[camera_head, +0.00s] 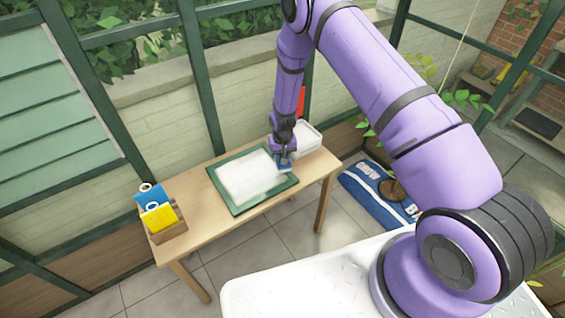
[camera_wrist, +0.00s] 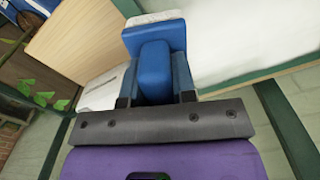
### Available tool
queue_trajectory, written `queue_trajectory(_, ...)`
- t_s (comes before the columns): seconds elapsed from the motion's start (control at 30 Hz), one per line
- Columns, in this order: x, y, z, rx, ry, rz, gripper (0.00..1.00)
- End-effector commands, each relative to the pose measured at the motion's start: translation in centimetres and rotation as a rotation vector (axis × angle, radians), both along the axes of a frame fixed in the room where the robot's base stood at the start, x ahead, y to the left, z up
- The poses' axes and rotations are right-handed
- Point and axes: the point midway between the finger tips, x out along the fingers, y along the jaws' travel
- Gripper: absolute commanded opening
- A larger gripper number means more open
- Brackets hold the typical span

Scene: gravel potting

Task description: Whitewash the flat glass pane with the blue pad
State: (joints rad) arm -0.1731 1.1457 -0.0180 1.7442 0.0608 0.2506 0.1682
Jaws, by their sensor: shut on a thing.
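The flat glass pane (camera_head: 248,177) lies in a dark green frame (camera_head: 236,209) on the wooden table. White covers most of it, with a paler greenish strip along its front edge. My gripper (camera_head: 284,158) is at the right end of the pane, shut on the blue pad (camera_head: 285,168). In the wrist view, the blue pad (camera_wrist: 154,68) sits between my fingers, with a whitish layer at its far face. The white-coated pane (camera_wrist: 245,35) shows beside it. I cannot tell whether the pad touches the pane.
A white tub (camera_head: 304,138) stands at the table's back right. A wooden box (camera_head: 167,231) with blue and yellow items is at the left end. The table (camera_head: 197,195) has bare wood around the frame. A blue sack (camera_head: 372,197) lies on the floor at right.

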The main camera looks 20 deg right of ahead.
Motion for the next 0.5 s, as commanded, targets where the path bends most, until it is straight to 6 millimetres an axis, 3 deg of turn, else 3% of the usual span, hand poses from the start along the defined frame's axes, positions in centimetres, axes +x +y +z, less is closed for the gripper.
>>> queue_trajectory(0.3, 0.8, -0.4, 2.9, 0.0, 0.0, -0.001, 0.0)
queue_trajectory(0.5, 1.1, -0.5, 3.8, 0.0, 0.0, -0.001, 0.0)
